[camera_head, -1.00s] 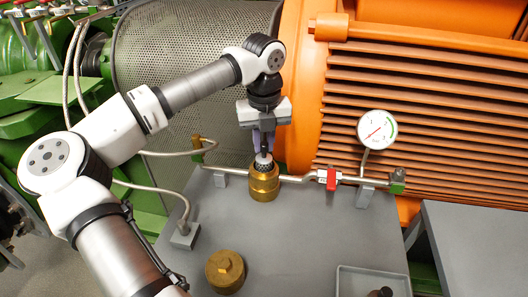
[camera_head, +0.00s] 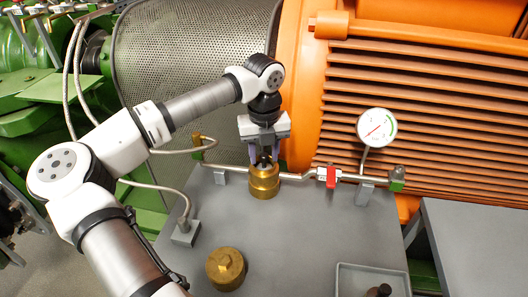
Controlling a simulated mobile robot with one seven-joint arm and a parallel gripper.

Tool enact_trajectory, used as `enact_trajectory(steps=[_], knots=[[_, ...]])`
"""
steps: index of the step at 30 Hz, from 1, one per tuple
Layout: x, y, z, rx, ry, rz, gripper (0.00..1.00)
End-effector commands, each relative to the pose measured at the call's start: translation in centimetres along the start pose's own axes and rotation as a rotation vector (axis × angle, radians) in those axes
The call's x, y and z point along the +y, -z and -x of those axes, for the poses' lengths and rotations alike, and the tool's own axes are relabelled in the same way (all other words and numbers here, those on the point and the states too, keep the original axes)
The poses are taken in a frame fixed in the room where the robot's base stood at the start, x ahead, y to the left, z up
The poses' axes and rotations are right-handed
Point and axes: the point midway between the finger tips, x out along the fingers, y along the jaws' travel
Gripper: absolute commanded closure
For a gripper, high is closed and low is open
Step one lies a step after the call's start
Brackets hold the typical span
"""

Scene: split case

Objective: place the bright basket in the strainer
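The strainer (camera_head: 264,186) is a brass body standing upright in the pipe line at the back of the grey bench. The basket (camera_head: 263,163) sits down in its open top. Only a small dark upper part shows, and the rest is hidden inside the brass body. My gripper (camera_head: 264,156) points straight down just above the strainer. Its two pale purple fingers are spread apart, one on each side of the basket's top, with visible gaps. Whether the basket sits fully down cannot be told.
A brass cap (camera_head: 225,268) lies on the grey bench (camera_head: 300,235) in front. A tray (camera_head: 345,283) at the front right holds a dark item (camera_head: 380,291). A red valve lever (camera_head: 331,178) and a gauge (camera_head: 375,127) are right of the strainer. The bench middle is clear.

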Motion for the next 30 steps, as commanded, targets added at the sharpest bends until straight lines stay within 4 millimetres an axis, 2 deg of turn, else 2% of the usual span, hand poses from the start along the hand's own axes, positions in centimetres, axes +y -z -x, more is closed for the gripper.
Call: enact_trajectory(steps=[8, 21, 25, 30], knots=[[0.0, -0.1, 0.8, -0.002, -0.001, 0.001, 0.61], [0.0, 0.0, 9.7, -0.003, -0.001, 0.002, 0.61], [0.0, -0.1, 11.4, -0.001, -0.001, 0.001, 0.61], [0.0, 0.0, 12.3, -0.001, 0.0, 0.0, 0.61]])
